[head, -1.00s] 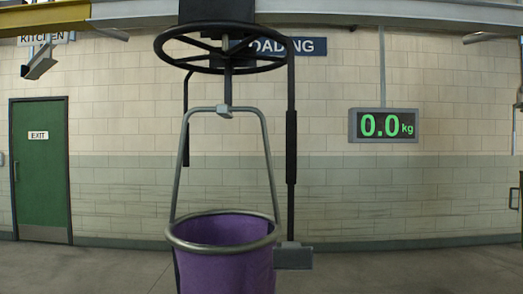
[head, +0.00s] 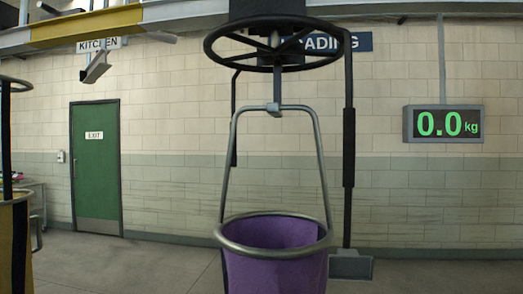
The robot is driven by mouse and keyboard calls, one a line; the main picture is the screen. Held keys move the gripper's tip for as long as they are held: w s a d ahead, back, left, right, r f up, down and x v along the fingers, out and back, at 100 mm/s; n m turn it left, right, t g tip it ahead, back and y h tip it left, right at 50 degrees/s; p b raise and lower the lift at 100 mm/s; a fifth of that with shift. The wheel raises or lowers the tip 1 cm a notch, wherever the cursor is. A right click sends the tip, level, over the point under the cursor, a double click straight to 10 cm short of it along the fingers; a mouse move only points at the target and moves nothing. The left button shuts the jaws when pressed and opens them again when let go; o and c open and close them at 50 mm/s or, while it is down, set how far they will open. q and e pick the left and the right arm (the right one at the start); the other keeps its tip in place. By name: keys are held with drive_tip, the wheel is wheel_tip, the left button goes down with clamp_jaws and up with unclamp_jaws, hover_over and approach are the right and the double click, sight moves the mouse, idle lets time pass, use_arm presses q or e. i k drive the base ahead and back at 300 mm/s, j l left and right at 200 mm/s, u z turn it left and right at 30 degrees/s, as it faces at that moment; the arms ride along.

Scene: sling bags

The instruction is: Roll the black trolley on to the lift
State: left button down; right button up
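A black block (head: 267,9), which looks like the black trolley, sits at the overhead rail (head: 190,17) at the top of the head view; its top is cut off. A black ring wheel (head: 222,50) is beneath it, with black bars (head: 348,150) hanging down. A grey metal bail (head: 228,165) hangs from its middle and carries an open purple bag (head: 275,268) with a round metal rim. A yellow rail section (head: 85,24) is to the left; I cannot tell whether it is the lift. Neither gripper is in view.
Another black ring (head: 12,84) and a yellow bag (head: 12,245) are cut off at the left edge. A green exit door (head: 95,165) and a KITCHEN sign (head: 98,44) are behind. A scale display (head: 443,124) reads 0.0 kg. The floor (head: 120,265) between bag and door looks clear.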

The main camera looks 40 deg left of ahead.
sight(273, 19)
drive_tip(key=u, duration=0.95)
